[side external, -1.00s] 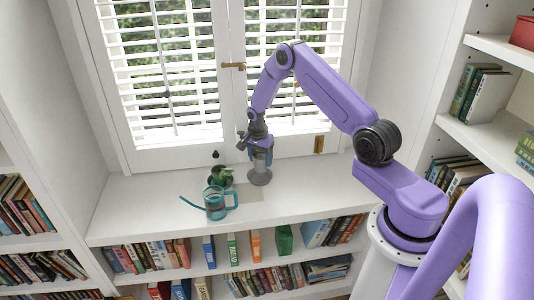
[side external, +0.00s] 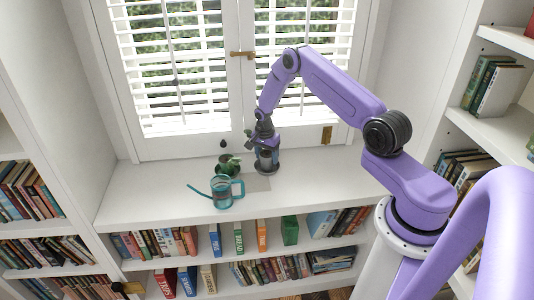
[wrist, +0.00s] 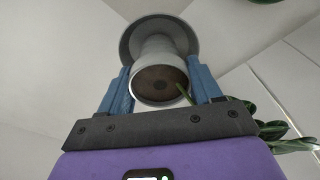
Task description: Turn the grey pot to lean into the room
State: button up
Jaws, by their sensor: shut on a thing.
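The grey pot (side external: 268,168) stands on the white window shelf (side external: 155,195), right of the teal watering can. In the wrist view the pot (wrist: 158,62) shows dark soil and a wider grey round part at its far end. A green stem rises at the soil's right edge, and leaves (wrist: 275,133) show at the lower right. My gripper (side external: 266,150) is on the pot from above. In the wrist view my gripper (wrist: 162,85) has its blue fingers on either side of the pot, shut on it. The fingers partly hide the pot in the side view.
A teal watering can (side external: 222,193) stands at the front left of the pot, its spout pointing left. Green leaves (side external: 228,165) sit just left of the pot. The shuttered window (side external: 170,80) is close behind. The shelf's left end is clear. Books line the shelves below.

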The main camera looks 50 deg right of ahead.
aim_at(264, 158)
jog(key=o, duration=1.4)
jog(key=shift+c, duration=0.2)
jog(key=shift+r, duration=0.1)
